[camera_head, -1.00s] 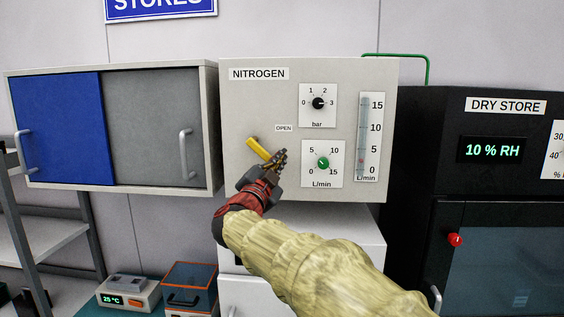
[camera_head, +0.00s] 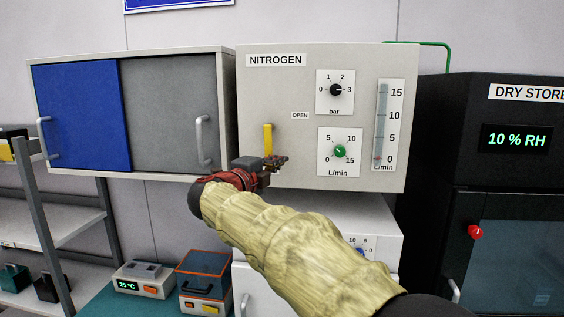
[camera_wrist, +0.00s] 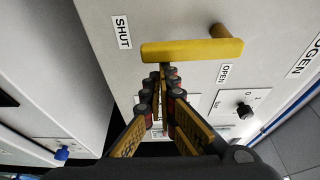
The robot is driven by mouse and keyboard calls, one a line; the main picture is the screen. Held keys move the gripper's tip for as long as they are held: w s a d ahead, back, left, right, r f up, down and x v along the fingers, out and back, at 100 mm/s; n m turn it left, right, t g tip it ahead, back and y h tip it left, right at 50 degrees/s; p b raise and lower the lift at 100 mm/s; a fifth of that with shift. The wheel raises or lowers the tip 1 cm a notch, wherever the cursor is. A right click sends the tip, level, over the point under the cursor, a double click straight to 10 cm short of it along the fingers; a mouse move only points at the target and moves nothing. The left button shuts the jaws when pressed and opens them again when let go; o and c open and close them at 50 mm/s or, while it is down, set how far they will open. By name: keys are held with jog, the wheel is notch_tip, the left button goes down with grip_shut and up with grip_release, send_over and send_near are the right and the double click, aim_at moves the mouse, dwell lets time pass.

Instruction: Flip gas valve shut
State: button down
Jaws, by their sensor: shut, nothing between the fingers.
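The yellow valve handle (camera_head: 267,139) is on the left part of the nitrogen panel (camera_head: 350,180), hanging straight down in the head view. In the wrist view the handle (camera_wrist: 185,51) lies across the picture, with its post at the right end. Its free end is close to the SHUT label (camera_wrist: 122,32); the OPEN label (camera_wrist: 226,73) is beside the post end. My gripper (camera_head: 279,162) is shut and empty at the handle's lower end. In the wrist view the fingertips (camera_wrist: 164,76) are right at the handle's edge; I cannot tell whether they touch.
A grey and blue sliding-door cabinet (camera_head: 165,115) adjoins the panel on the left. The black dry store (camera_head: 480,200) stands on the right. Dials (camera_head: 335,92) and a flow tube (camera_head: 383,125) are right of the handle. Small devices (camera_head: 205,285) stand below left.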

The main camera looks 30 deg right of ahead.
jog(key=shift+w+a+m, duration=0.15)
jog(key=shift+a+m, duration=0.05)
jog(key=shift+m, duration=0.1)
jog(key=shift+d+f, duration=0.1)
jog(key=shift+d, duration=0.05)
dwell(0.4)
